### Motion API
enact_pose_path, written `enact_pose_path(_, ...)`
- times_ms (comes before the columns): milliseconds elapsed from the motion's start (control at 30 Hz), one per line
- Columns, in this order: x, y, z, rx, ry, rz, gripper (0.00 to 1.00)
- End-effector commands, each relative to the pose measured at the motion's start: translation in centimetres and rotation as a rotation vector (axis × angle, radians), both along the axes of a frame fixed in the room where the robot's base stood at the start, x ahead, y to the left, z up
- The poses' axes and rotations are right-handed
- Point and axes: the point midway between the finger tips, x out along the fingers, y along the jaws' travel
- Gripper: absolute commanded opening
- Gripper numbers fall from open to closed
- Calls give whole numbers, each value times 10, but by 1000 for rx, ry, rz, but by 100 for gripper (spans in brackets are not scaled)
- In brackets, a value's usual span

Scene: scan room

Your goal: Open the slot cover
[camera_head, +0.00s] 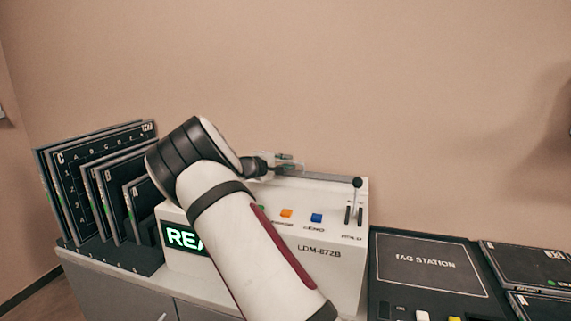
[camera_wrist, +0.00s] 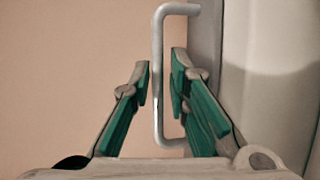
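The scan machine (camera_head: 335,250), a white box marked LDM-872B, stands on a cabinet. My gripper (camera_head: 287,162) is small in the head view, at the machine's top rear edge. In the wrist view my gripper (camera_wrist: 161,72) has its two green-padded fingers apart. A grey metal bar handle (camera_wrist: 158,90) runs upright in the picture between the fingertips, with a small gap on each side. The handle joins a grey panel (camera_wrist: 205,35), likely the slot cover, at right. The cover cannot be made out clearly in the head view.
A lever (camera_head: 356,192) stands up at the machine's right end, near colored buttons (camera_head: 287,213). My arm hides part of the lit display (camera_head: 182,238). A rack of dark plates (camera_head: 85,190) stands left. A black tag station (camera_head: 425,265) lies right. The wall is close behind.

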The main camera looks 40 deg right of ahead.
Motion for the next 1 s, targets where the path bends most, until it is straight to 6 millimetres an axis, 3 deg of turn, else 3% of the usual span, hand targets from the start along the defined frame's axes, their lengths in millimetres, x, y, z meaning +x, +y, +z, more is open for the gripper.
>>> enact_pose_path(233, -4, 19, 4, 0, 0, 2, 16)
enact_pose_path(700, -27, 100, 19, 1, -1, 1, 16)
enact_pose_path(1000, -31, 114, 22, 0, 1, -1, 16)
